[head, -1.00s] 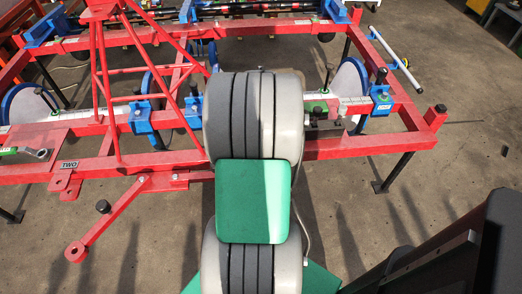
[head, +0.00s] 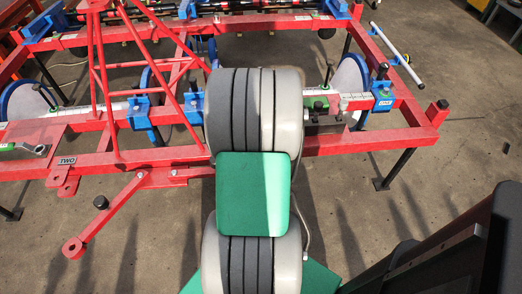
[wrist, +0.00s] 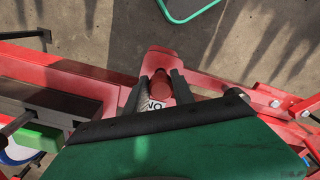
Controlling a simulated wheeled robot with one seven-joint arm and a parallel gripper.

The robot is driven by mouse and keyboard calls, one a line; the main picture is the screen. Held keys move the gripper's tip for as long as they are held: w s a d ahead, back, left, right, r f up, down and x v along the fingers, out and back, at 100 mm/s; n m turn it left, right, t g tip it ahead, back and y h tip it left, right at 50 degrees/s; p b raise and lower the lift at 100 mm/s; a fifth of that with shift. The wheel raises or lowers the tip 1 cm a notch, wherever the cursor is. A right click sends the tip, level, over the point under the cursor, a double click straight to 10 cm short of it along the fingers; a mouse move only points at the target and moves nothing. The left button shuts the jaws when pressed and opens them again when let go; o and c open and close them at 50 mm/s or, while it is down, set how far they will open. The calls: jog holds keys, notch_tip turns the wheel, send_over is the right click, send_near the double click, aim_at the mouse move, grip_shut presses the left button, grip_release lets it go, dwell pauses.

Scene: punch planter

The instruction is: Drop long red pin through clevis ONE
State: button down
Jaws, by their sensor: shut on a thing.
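My gripper (wrist: 162,88) is shut on the red pin (wrist: 160,93) in the wrist view. The pin's rounded red end shows between the two dark fingers; its lower length is hidden. The red clevis plate (wrist: 160,58) with a round hole lies just beyond the fingertips, and the pin appears over or close to it. I cannot tell whether the pin is in the hole. A white label (wrist: 153,104) with partly hidden letters sits between the fingers. In the head view my arm hides the gripper, the pin and this clevis. The clevis labelled TWO (head: 66,162) is at the left.
The red planter frame (head: 370,142) crosses the head view, with blue brackets (head: 383,97) and discs on it. A red drawbar arm (head: 105,212) sticks out at the left front. In the wrist view a dark grey block (wrist: 45,95) lies left.

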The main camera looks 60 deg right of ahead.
jog(key=shift+f+b, duration=0.85)
jog(key=shift+f, duration=0.65)
jog(key=c, duration=1)
grip_release()
notch_tip(320, 180, up, 8)
jog(key=shift+f+p, duration=0.15)
jog(key=shift+p, duration=0.55)
jog(key=w+a+r+n+p, duration=0.1)
jog(key=w+a+r+p, duration=0.45)
jog(key=a+r, duration=0.2)
jog(key=w+a+r+n+t+p, duration=0.1)
jog(key=a+r+p, duration=0.3)
jog(key=a+r, duration=0.4)
jog(key=a+r+n+t+p, duration=0.2)
jog(key=a+r, duration=0.6)
jog(key=a, duration=0.8)
jog(key=p, duration=0.2)
jog(key=shift+w+p, duration=0.3)
jog(key=shift+w, duration=0.1)
